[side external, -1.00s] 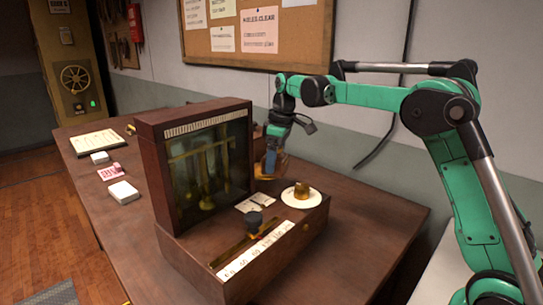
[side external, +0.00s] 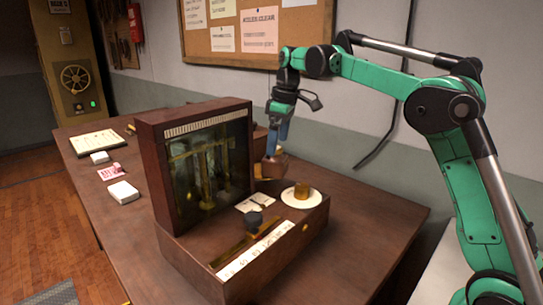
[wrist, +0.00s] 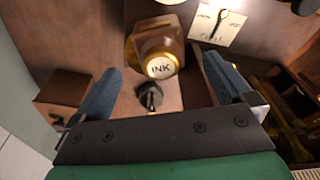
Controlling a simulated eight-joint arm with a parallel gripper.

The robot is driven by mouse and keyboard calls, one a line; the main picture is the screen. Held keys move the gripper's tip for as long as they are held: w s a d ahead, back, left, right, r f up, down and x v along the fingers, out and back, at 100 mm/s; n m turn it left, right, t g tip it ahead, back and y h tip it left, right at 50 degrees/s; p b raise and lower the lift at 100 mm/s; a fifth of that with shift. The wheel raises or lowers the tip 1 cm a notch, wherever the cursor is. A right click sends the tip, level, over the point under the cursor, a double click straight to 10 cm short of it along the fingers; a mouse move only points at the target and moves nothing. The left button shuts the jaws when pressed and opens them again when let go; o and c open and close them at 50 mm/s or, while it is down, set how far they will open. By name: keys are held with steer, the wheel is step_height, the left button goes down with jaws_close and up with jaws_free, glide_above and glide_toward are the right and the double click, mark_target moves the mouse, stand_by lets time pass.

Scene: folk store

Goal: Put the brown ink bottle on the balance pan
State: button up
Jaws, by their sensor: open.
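The brown ink bottle (wrist: 148,40), with a yellowish cap marked INK, shows in the wrist view ahead of and between my spread blue fingers. My gripper (wrist: 165,90) is open, with no finger seen touching the bottle. The balance (side external: 203,170) stands in a dark wooden glass-fronted case. Brass pans are dim behind the glass.
A dark knobbed piece (wrist: 150,95) is between the fingers. A brown block (wrist: 62,90) stands left. The case wall is close on the right. A dark knob (side external: 255,221) stands at the base's front.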

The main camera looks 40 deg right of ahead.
step_height(320, 180, up, 2)
steer(key=shift+s+r, duration=0.15)
steer(key=shift+r, duration=0.05)
steer(key=shift+s+a+r, duration=0.1)
steer(key=shift+s+r, duration=0.05)
steer(key=shift+r, duration=0.05)
steer(key=s+a+f+m+t, duration=0.2)
steer(key=s+a+f, duration=0.2)
steer(key=s, duration=0.4)
steer(key=s+a+f+m+t, duration=0.3)
steer(key=s+a+f, duration=0.2)
steer(key=s, duration=0.3)
steer(key=shift+a+f+t+h, duration=0.15)
steer(key=shift+a+t+h, duration=0.2)
steer(key=shift+a, duration=0.35)
